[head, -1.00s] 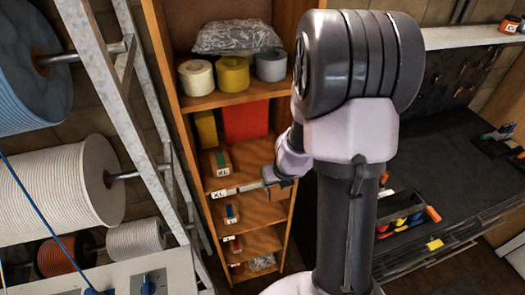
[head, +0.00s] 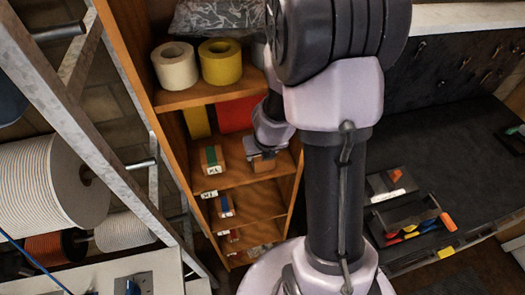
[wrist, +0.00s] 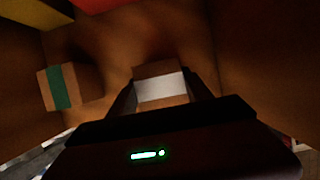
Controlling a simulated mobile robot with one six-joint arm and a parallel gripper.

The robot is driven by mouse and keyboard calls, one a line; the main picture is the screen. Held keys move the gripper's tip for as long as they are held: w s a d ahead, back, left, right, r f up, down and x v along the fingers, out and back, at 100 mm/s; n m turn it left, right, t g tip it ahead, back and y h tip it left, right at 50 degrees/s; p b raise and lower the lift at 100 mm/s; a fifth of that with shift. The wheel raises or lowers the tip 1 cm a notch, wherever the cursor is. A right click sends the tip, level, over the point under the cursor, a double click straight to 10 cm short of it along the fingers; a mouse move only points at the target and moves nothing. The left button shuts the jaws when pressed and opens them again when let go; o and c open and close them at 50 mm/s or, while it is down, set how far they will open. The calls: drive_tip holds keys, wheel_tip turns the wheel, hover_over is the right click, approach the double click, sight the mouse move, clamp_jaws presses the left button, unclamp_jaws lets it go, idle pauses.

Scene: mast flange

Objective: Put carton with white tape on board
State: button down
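The carton with white tape (wrist: 160,86) is brown with a white band and sits between the two fingers of my gripper (wrist: 162,98) in the wrist view. The fingers appear to press on its sides. In the head view the carton (head: 262,164) is under my gripper (head: 266,148), at the right of a wooden shelf board (head: 245,174). I cannot tell whether it touches the board. A carton with green tape (head: 212,160) stands on the same board to its left; it also shows in the wrist view (wrist: 62,88).
A carton with blue tape (head: 224,206) is below. The shelf's side panels close in left and right. Cable reels (head: 50,185) hang at left.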

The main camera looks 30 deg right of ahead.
drive_tip(key=c, duration=0.6)
unclamp_jaws()
drive_tip(key=shift+o, duration=0.8)
drive_tip(key=shift+s+d, duration=0.15)
drive_tip(key=shift+r+p, duration=0.25)
drive_tip(key=shift+p, duration=0.05)
drive_tip(key=p+v, duration=0.5)
drive_tip(key=v, duration=0.2)
drive_tip(key=shift+s+r+p, duration=0.1)
drive_tip(key=shift+r+p, duration=0.15)
drive_tip(key=shift+p, duration=0.05)
drive_tip(key=shift+f, duration=0.2)
